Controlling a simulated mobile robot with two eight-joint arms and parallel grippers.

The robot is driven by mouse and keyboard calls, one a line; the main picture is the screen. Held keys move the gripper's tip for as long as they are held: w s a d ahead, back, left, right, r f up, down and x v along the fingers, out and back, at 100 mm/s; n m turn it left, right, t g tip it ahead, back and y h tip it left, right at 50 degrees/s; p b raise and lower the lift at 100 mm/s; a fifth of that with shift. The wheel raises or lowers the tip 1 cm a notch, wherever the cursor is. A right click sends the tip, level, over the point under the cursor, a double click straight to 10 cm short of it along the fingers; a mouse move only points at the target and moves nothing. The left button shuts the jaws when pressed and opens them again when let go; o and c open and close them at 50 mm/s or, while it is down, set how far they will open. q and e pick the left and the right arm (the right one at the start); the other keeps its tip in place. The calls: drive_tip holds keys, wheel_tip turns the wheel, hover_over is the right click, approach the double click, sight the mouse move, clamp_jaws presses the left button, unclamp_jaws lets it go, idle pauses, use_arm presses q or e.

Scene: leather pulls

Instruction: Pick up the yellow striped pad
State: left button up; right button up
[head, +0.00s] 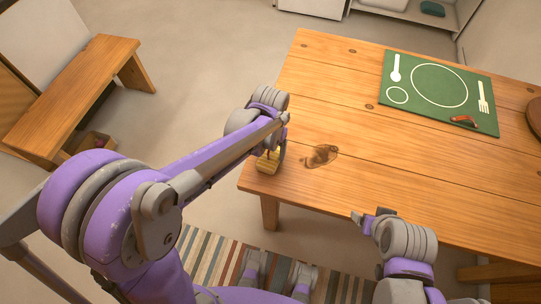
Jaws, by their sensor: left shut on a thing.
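The yellow striped pad (267,163) is at the left edge of the wooden table, partly covered by my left gripper (271,151). My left gripper is shut on it. I cannot tell whether the pad touches the tabletop. My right gripper (363,219) is by the table's front edge, away from the pad, and its jaws are too small and hidden to read.
The wooden table (420,195) has a green place mat (440,70) at the back, with a reddish-brown leather piece (464,121) on it. A brown patch or thing (320,156) is right of the pad. A bench (75,95) stands left; a striped rug (215,262) lies in front.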

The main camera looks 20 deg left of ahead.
use_arm(q)
drive_tip(key=shift+c, duration=1)
wheel_tip(320, 180, up, 10)
drive_tip(key=shift+p, duration=0.55)
drive_tip(key=o, duration=0.9)
drive_tip(key=c, duration=0.7)
